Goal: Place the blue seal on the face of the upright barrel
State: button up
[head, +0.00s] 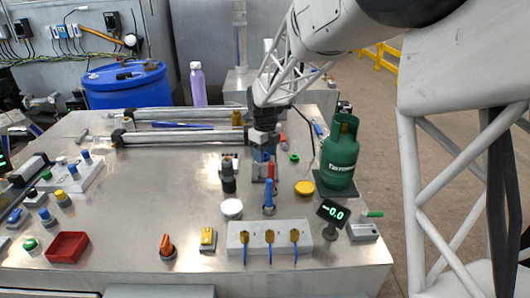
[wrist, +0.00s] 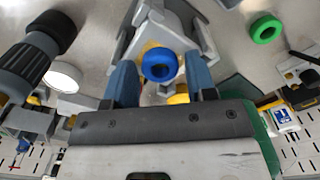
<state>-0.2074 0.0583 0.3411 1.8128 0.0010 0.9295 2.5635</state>
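The blue seal (wrist: 159,64) is a thick blue ring in the wrist view. Something yellow shows behind it, and a grey angular fixture (wrist: 145,22) stands around it. My gripper (wrist: 160,62) has its two blue fingers apart, one on either side of the seal, with a visible gap at the right; I cannot tell whether they touch it. In the head view my gripper (head: 263,158) is low over the middle of the table, and the seal cannot be made out there. A dark upright cylinder (head: 228,176), possibly the barrel, stands just left of my gripper; it also shows in the wrist view (wrist: 35,62).
A green ring (head: 294,157) lies right of my gripper. A white disc (head: 232,208), a yellow disc (head: 304,188) and a blue-handled tool (head: 268,196) are nearer the front. A green gas bottle (head: 340,155) stands at the right. The table's left middle (head: 160,190) is clear.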

aim_at(266, 156)
jog(key=shift+o, duration=0.6)
jog(key=shift+r, duration=0.1)
notch_tip(266, 156, up, 12)
dwell(0.4)
jog(key=shift+s+d+r, duration=0.1)
dwell(0.7)
jog(key=s+d+r+n, duration=0.3)
jog(key=s+d+n, duration=0.35)
jog(key=s, duration=0.45)
jog(key=s+d+f+n+t, duration=0.1)
jog(key=s+d+f+n, duration=0.1)
jog(key=s+n, duration=0.4)
jog(key=s+d+f+n, duration=0.1)
jog(key=s+d+n, duration=0.2)
jog(key=s+n, duration=0.4)
jog(key=s+d+f+n+t, duration=0.1)
jog(key=s+n, duration=0.6)
jog(key=s, duration=1)
jog(key=d+f, duration=0.1)
jog(key=d, duration=0.1)
jog(key=shift+s+d+f+t, duration=0.15)
jog(key=shift+d+f+t, duration=0.15)
jog(key=shift+d+f, duration=0.05)
